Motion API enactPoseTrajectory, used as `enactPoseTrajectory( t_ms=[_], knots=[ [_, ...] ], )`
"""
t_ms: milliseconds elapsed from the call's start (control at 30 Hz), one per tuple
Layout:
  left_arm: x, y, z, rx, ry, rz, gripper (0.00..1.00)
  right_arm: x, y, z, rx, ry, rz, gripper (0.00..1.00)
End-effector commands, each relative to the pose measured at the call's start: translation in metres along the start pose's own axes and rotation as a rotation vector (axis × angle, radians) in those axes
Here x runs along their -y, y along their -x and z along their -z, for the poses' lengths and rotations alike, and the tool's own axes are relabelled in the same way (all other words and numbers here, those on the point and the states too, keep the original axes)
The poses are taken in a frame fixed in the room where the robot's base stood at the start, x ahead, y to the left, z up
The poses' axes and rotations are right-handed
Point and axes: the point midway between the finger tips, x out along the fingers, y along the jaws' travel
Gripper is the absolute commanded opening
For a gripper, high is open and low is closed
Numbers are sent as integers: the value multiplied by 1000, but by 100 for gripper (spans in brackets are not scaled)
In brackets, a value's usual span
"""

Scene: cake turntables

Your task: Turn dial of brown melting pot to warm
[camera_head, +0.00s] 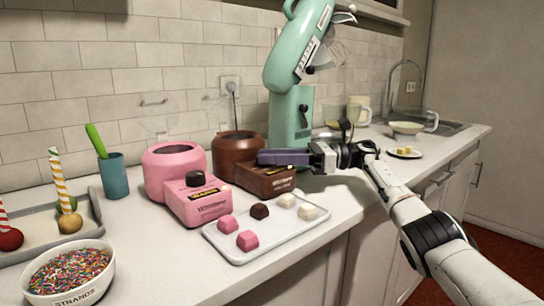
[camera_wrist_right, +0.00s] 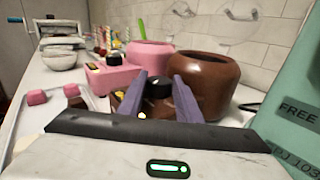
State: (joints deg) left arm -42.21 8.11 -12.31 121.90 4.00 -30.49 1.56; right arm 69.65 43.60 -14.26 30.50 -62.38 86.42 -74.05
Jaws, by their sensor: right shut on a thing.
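The brown melting pot (camera_head: 232,147) stands on the counter beside the teal mixer, and its front box (camera_head: 266,183) faces the counter edge. The pot also shows in the right wrist view (camera_wrist_right: 205,85). Its black dial (camera_wrist_right: 158,88) sits on top of the front box, between the purple fingers of my right gripper (camera_wrist_right: 160,98). My right gripper (camera_head: 264,157) reaches in from the right, shut on the dial. In the head view the fingers hide the dial, and its setting cannot be read. My left gripper is not in view.
A pink melting pot (camera_head: 172,165) with its own black dial (camera_head: 195,177) stands close on the left. A white tray (camera_head: 262,249) of candies lies in front. The teal mixer (camera_head: 291,120) stands close behind my right gripper. A bowl of sprinkles (camera_head: 70,274) is at the front left.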

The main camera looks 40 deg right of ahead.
Motion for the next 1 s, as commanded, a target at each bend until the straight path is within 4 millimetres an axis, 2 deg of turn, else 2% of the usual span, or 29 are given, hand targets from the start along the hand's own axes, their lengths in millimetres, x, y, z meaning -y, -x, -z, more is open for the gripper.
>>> enactPoseTrajectory(
  t_ms=[500,533,633,900,1000],
  knots=[
    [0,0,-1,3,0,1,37,0,0,3,-7,-5,-11,9],
    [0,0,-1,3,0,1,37,0,-1,3,-7,-6,-11,33],
    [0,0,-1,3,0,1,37,0,-1,3,-6,-5,-10,50],
    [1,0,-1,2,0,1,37,0,0,1,-3,-2,-8,50],
    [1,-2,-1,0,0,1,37,2,8,2,-2,-2,-1,50]
  ],
)
